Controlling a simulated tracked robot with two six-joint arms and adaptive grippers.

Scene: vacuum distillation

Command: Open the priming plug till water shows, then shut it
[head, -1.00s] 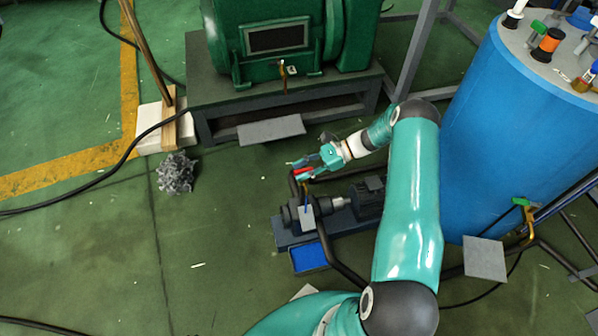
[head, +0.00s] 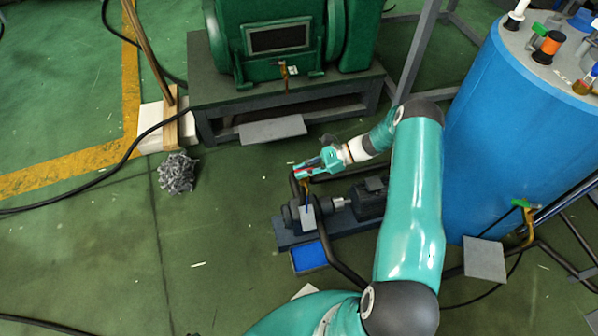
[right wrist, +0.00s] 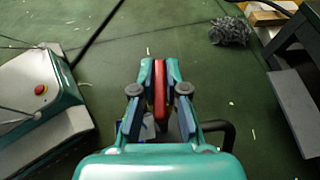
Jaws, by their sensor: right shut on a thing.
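My right gripper (head: 304,172) is above the small dark pump (head: 292,215) on its base, in the middle of the head view. It is shut on a red handle, which I take to be the priming plug. In the right wrist view this red plug (right wrist: 160,90) stands as a narrow bar between the two fingertips, with a finger against each side. The fingers hide much of the plug in the head view, and its seat cannot be made out. No water can be made out at the plug. My left gripper is not in view.
A blue tray (head: 309,257) lies in front of the pump. A large blue tank (head: 510,140) stands at right. A green machine (head: 285,40) sits on a grey frame behind. Dark pipes run around the pump. A grey tangled heap (head: 177,173) lies on open floor at left.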

